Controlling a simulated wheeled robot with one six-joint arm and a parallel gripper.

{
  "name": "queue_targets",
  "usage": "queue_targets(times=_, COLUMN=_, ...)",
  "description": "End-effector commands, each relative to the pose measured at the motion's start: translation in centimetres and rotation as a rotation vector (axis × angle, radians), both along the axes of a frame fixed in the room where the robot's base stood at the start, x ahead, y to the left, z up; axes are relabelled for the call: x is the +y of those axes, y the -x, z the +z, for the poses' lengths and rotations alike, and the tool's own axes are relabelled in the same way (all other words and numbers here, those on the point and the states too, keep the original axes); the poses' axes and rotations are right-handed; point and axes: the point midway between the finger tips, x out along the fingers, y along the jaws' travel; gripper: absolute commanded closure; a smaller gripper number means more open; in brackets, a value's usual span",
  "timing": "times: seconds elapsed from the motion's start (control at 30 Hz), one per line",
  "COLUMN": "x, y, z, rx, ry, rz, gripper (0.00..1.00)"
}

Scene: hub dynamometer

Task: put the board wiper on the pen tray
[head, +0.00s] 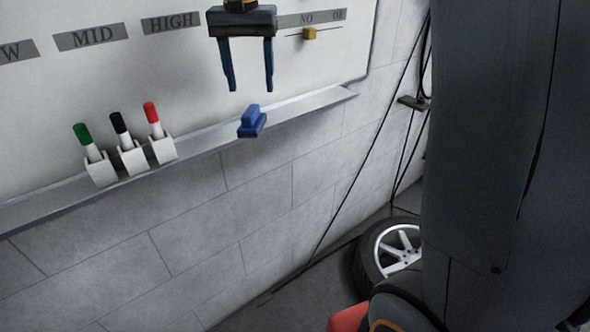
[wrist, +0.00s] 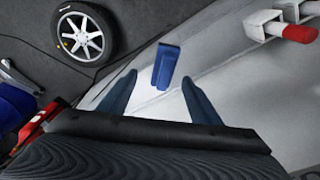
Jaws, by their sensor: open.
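The blue board wiper (head: 252,122) sits on the pen tray (head: 315,104), right of the marker holders. The wiper also shows in the wrist view (wrist: 166,66), ahead of and between the fingertips. My gripper (head: 248,88) is open and empty, in front of the whiteboard and above the wiper, with a visible gap below its two blue fingers. In the wrist view, my gripper (wrist: 160,84) has its fingers spread wide on either side, not touching the wiper. The pen tray runs along the board's lower edge.
Green (head: 83,135), black (head: 120,124) and red (head: 153,114) markers stand in white holders on the tray to the left. A yellow slider (head: 309,33) is on the board at upper right. A wheel (head: 397,250) is on the floor at lower right, and dark cables hang along the wall.

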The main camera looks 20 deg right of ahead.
Motion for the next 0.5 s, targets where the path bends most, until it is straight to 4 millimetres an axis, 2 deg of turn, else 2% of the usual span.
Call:
queue_targets(times=0.03, x=-0.7, y=1.3, z=-1.9, rx=0.01, ry=-0.001, rz=0.028, gripper=0.43)
queue_targets(times=0.17, x=-2.2, y=5.1, z=-6.9, rx=0.013, ry=-0.007, rz=0.128, gripper=0.43)
queue_targets(times=0.3, x=-3.8, y=10.5, z=-12.5, rx=0.013, ry=-0.01, rz=0.243, gripper=0.43)
queue_targets(times=0.4, x=-4.8, y=14.6, z=-15.9, rx=0.008, ry=-0.011, rz=0.318, gripper=0.43)
queue_targets(times=0.5, x=-5.3, y=17.9, z=-18.1, rx=0.004, ry=-0.008, rz=0.375, gripper=0.43)
